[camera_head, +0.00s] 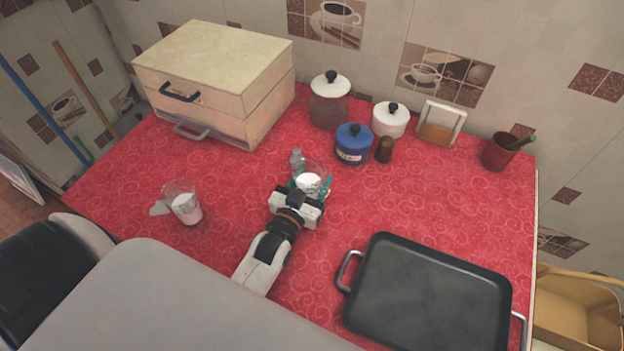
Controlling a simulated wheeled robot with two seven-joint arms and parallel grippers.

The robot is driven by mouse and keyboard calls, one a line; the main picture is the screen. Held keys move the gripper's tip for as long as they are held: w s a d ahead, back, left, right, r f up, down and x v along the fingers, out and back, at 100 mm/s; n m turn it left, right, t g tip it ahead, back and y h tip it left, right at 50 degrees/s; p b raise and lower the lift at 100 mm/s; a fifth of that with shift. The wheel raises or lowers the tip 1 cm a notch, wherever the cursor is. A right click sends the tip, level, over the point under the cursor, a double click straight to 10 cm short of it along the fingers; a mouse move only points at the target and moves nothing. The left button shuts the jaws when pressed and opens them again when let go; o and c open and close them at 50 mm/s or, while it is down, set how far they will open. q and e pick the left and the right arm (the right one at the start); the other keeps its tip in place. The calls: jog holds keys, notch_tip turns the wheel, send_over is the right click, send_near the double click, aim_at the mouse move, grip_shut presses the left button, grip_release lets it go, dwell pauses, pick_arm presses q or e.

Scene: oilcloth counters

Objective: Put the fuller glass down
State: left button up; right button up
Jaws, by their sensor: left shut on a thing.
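My left gripper (312,190) is shut on a clear glass (312,171) with white contents. The gripper hides the lower part of this glass, so I cannot tell whether its base touches the counter. A second clear glass (184,203) with pale pinkish-white contents stands on the red counter (240,195) to the left, apart from the gripper. Its contents reach partway up. I cannot tell for sure which glass is fuller. My right gripper is not in view.
A small clear bottle (296,159) stands just behind the held glass. A black pan (430,295) fills the front right. A cream box (215,80), glass jar (329,106), blue pot (353,145), brown shaker (384,150) and red cup (500,152) stand behind. The counter between the glasses is clear.

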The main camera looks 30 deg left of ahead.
pick_arm(q)
jog(key=o, duration=1.3)
jog(key=shift+f, duration=0.15)
jog(key=shift+c, duration=0.2)
